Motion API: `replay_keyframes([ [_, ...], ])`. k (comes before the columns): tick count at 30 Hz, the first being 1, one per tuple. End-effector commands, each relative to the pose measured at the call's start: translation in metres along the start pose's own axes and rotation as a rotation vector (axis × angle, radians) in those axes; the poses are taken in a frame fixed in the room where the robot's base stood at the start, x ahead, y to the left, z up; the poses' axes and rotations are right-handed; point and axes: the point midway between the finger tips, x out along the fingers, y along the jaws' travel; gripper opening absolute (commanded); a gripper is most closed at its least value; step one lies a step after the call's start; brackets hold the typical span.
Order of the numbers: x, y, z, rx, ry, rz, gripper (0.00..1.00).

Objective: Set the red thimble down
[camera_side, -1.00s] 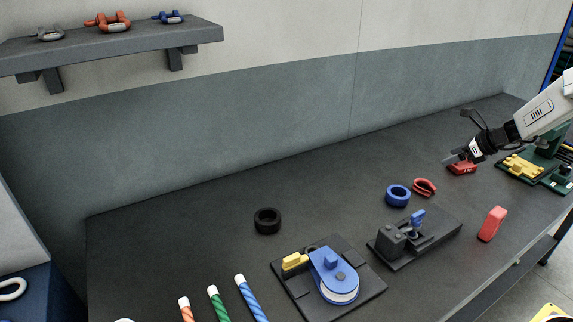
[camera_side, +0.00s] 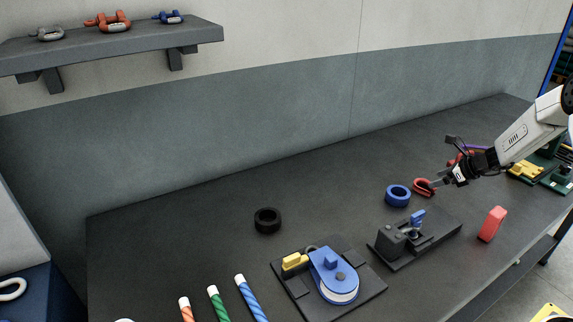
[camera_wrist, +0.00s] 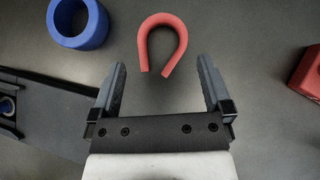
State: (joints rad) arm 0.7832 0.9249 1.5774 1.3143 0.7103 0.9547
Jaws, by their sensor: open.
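The red thimble (camera_side: 424,187) is a small horseshoe-shaped piece lying flat on the dark bench. In the wrist view the red thimble (camera_wrist: 161,38) sits ahead of my fingertips, its round end away from me and its open end towards me. My gripper (camera_side: 438,182) is close beside it in the side view. In the wrist view my gripper (camera_wrist: 161,72) is open and empty, with its fingers apart to either side of the thimble's open end.
A blue ring (camera_side: 398,195) lies just left of the thimble. A dark fixture with a blue lever (camera_side: 418,218) stands in front. A red block (camera_wrist: 308,72) is at the right in the wrist view. A black ring (camera_side: 267,220) lies further left, with bare bench between.

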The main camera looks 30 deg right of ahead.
Motion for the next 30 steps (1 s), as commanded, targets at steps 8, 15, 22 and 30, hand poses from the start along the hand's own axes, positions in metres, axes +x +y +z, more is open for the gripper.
replay_keyframes([
  [8, 0.004, 0.000, 0.000, 0.000, 0.000, 0.001, 1.00],
  [15, 0.024, -0.001, -0.001, 0.000, 0.001, 0.002, 1.00],
  [22, 0.047, -0.002, -0.001, 0.000, 0.002, 0.001, 1.00],
  [30, 0.054, -0.003, 0.000, 0.001, 0.001, -0.001, 1.00],
])
